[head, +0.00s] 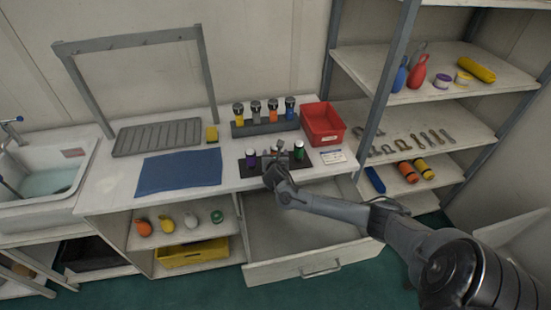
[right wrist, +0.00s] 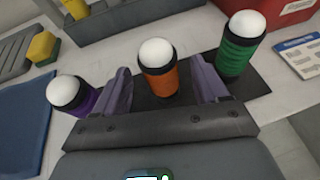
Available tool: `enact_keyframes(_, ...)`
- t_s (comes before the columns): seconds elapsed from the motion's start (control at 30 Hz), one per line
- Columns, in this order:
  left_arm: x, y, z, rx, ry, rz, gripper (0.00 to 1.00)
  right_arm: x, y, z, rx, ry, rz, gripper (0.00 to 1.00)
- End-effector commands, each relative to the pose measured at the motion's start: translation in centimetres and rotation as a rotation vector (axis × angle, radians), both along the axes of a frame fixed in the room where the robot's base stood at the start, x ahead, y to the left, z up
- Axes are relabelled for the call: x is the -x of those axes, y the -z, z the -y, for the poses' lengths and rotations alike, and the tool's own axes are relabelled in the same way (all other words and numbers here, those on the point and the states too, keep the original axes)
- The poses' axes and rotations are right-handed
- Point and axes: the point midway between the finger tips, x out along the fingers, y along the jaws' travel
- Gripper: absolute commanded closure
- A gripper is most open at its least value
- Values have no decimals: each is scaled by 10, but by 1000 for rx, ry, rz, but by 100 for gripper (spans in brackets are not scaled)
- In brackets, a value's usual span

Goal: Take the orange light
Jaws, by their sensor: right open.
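An orange light (right wrist: 162,78) with a white dome top and black collar stands on a black mat (right wrist: 258,82) in the right wrist view. My right gripper (right wrist: 159,68) is open, with one purple-grey finger on each side of the orange light. I see gaps between the fingers and the light. A purple light (right wrist: 72,95) stands to the left of the fingers and a green light (right wrist: 240,48) to the right. In the head view my right gripper (head: 274,164) is over the mat between the two and mostly hides the orange light. My left gripper is not in view.
A rack (head: 264,128) behind holds several similar lights, one with an orange band (head: 273,117). A red bin (head: 322,124) and a white card (head: 333,157) are to the right. A blue mat (head: 180,171) lies left. An open drawer (head: 313,262) juts out below.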

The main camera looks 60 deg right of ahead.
Motion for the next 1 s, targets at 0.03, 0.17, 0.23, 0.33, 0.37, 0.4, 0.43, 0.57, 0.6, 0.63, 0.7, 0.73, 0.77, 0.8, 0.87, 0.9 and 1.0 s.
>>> enact_keyframes(0.03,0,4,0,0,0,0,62,-3,5,6,-2,3,1,27)
enact_keyframes(0.17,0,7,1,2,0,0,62,-10,9,17,0,2,2,27)
enact_keyframes(0.23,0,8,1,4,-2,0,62,-13,11,20,0,0,1,27)
enact_keyframes(0.33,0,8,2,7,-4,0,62,-14,12,22,0,-1,0,27)
enact_keyframes(0.37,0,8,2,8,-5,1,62,-14,12,22,0,-1,0,27)
enact_keyframes(0.4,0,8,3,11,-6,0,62,-14,12,23,0,-1,0,27)
enact_keyframes(0.43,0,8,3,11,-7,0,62,-14,12,22,0,-1,0,27)
enact_keyframes(0.57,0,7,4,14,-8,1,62,-14,11,22,0,-1,0,33)
enact_keyframes(0.6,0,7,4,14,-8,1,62,-14,11,22,0,-1,0,39)
enact_keyframes(0.63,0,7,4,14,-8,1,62,-14,11,22,0,-1,0,44)
enact_keyframes(0.7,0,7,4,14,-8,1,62,-14,11,22,0,-1,0,55)
enact_keyframes(0.73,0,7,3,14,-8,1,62,-14,11,22,0,-1,0,59)
enact_keyframes(0.77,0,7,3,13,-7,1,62,-14,11,22,0,-1,0,64)
enact_keyframes(0.8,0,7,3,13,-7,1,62,-14,11,22,0,-1,0,70)
enact_keyframes(0.87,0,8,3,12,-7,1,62,-14,11,22,0,-1,0,79)
enact_keyframes(0.9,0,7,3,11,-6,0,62,-14,11,22,0,-1,0,85)
enact_keyframes(1.0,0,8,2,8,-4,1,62,-14,11,22,0,-1,2,89)
